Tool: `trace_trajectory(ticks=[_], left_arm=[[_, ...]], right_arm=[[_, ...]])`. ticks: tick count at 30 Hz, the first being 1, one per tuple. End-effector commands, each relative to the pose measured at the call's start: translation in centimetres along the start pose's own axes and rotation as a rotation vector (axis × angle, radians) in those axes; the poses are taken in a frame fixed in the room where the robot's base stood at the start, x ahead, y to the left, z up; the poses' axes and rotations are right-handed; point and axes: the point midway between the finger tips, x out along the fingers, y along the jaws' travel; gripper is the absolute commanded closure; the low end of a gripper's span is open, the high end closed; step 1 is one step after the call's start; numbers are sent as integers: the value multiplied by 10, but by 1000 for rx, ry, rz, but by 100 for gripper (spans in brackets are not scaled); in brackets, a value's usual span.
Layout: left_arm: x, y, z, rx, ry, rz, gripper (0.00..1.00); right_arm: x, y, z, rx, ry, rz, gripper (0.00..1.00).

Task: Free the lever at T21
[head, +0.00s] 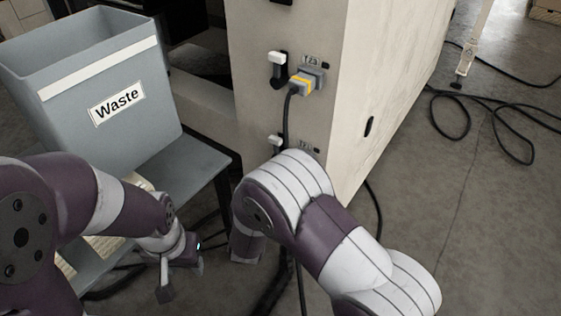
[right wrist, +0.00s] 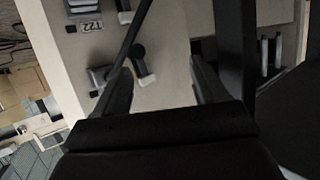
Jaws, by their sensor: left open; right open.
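In the head view, a white-tipped lever (head: 277,62) sits on the beige cabinet, left of a grey plug with a yellow band (head: 303,84). A second lever (head: 275,141) is lower, partly behind my right arm. My right gripper is hidden there. In the right wrist view, my right gripper (right wrist: 162,70) is open, with a pale lever with a dark round base (right wrist: 143,68) between its fingers, nearer the left one; contact is unclear. A label (right wrist: 90,27) nearby seems to read T22. My left gripper (head: 181,274) is open and empty, low at left.
A grey Waste bin (head: 150,105) stands on a grey stand (head: 195,165) left of the cabinet (head: 385,60). A dark cable (head: 286,118) hangs from the plug; in the right wrist view a dark cable passes by the left finger. Cables lie on the floor at right.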

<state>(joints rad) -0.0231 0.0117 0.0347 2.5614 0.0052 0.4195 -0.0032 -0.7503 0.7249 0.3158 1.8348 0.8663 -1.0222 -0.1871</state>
Motion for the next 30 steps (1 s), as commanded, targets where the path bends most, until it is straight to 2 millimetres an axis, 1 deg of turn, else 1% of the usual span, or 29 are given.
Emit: trace_trajectory(ticks=[1,2,6,9,11,15,21,24,27,30], left_arm=[[-33,0,-5,0,3,0,53],[-41,0,-6,0,4,0,53],[-80,0,-10,0,4,0,53],[-104,0,-13,0,4,0,53],[-117,0,-14,0,4,0,53],[-149,0,-18,0,4,0,53],[-187,0,-22,0,4,0,53],[-200,0,-24,0,4,0,53],[-208,0,-25,0,4,0,53],[-212,0,-25,0,4,0,53]], right_arm=[[-15,-2,-22,-3,-86,-41,28],[-21,-3,-20,-12,-148,-68,28],[-50,2,-37,-37,-334,-136,28],[-72,10,-48,-56,-451,-169,28],[-83,14,-56,-64,-497,-180,28],[-111,26,-80,-83,-603,-200,28],[-145,45,-112,-106,-715,-213,28],[-157,52,-123,-114,-753,-215,28],[-166,58,-130,-120,-782,-216,28],[-171,60,-133,-124,-797,-217,28]])
